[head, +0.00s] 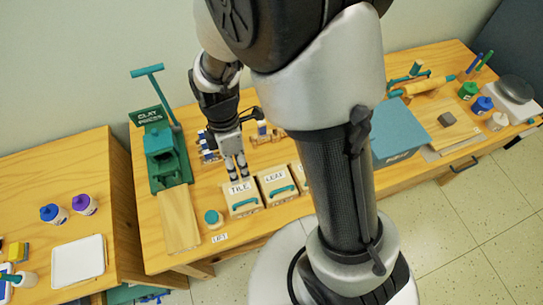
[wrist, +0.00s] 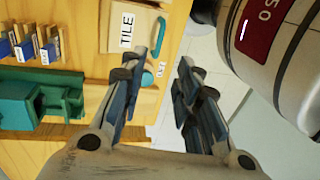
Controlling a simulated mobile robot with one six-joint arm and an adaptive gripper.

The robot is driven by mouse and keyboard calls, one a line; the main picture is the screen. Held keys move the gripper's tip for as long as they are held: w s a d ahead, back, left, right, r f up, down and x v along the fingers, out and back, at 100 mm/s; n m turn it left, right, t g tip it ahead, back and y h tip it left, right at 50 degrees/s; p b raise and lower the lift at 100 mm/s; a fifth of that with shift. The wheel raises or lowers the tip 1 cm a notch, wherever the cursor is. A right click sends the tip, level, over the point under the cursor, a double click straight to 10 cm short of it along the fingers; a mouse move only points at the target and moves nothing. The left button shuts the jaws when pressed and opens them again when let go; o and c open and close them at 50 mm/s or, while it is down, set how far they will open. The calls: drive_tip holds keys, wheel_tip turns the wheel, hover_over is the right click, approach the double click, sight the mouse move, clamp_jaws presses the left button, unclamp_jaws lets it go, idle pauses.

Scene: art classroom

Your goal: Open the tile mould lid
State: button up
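The tile mould (head: 242,208) is a pale wooden box with a "TILE" label on top and a teal handle (head: 245,204) toward its front edge. Its lid lies flat and looks closed. In the wrist view, the lid (wrist: 118,14) shows at the top with its label, and the teal handle (wrist: 162,34) is at its right edge. My gripper (head: 238,179) points down just behind and above the mould in the head view. In the wrist view, my gripper (wrist: 171,60) has its fingers apart with nothing between them. Whether a finger touches the mould cannot be told.
The "LEAF" mould (head: 276,196) stands just right of the tile mould. A round teal knob (head: 211,217) and a small label (head: 219,239) are at its left front. A green clay press (head: 164,158) with a wooden board (head: 178,220) stands left. A blue box (head: 397,135) is right.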

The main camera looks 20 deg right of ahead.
drive_tip(key=s+d+r+m+t+b, duration=0.5)
drive_tip(key=r+m+b, duration=0.4)
drive_tip(key=m, duration=0.3)
drive_tip(key=shift+s+d+m+b, duration=0.3)
drive_tip(key=shift+s+d+m, duration=0.1)
drive_tip(key=shift+s+d, duration=0.5)
